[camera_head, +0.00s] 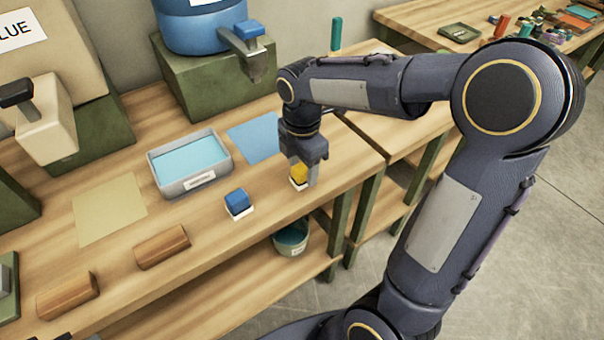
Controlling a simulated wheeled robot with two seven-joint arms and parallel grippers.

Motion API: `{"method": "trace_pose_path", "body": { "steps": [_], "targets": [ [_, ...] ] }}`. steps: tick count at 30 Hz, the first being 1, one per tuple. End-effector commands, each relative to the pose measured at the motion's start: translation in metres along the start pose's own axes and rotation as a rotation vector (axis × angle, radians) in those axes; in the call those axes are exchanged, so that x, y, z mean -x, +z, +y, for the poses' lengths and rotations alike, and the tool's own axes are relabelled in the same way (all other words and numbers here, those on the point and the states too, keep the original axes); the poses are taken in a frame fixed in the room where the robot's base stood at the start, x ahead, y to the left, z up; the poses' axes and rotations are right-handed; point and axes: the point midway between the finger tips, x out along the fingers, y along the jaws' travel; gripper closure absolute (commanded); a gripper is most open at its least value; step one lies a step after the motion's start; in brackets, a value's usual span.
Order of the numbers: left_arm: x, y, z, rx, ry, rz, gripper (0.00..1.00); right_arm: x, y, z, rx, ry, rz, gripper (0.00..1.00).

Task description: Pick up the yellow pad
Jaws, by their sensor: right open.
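The yellow pad (298,172) is a small yellow block on a white base, standing on the wooden bench near its front right edge. My right gripper (304,176) points down over it, with its fingers around the yellow part. The gripper is open, and its fingers hide part of the pad. I cannot tell whether a finger touches it. A similar blue pad (238,203) on a white base stands to the left. My left gripper is not in view.
A grey tray (176,186) with blue liquid, a blue sheet (254,138), a yellowish sheet (109,209) and two wooden blocks (162,246) lie on the bench. A blue dispenser (200,30) stands behind. A bucket (291,239) sits below the bench edge.

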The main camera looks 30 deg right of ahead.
Motion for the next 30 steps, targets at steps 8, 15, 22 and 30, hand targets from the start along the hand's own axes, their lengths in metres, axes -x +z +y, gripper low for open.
{"method": "trace_pose_path", "body": {
  "steps": [8,15,22,30],
  "targets": [
    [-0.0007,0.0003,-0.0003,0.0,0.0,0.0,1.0,-0.0085,0.0002,-0.0001,-0.001,0.001,0.0,0.45],
    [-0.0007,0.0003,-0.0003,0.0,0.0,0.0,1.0,-0.0082,0.0,-0.0001,-0.001,0.001,0.001,0.69],
    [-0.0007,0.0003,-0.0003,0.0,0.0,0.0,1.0,-0.008,-0.0001,-0.0001,-0.001,0.001,0.001,0.93],
    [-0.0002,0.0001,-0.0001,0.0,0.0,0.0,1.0,-0.005,-0.0001,0.0,-0.001,0.002,0.001,0.93]
  ]
}}
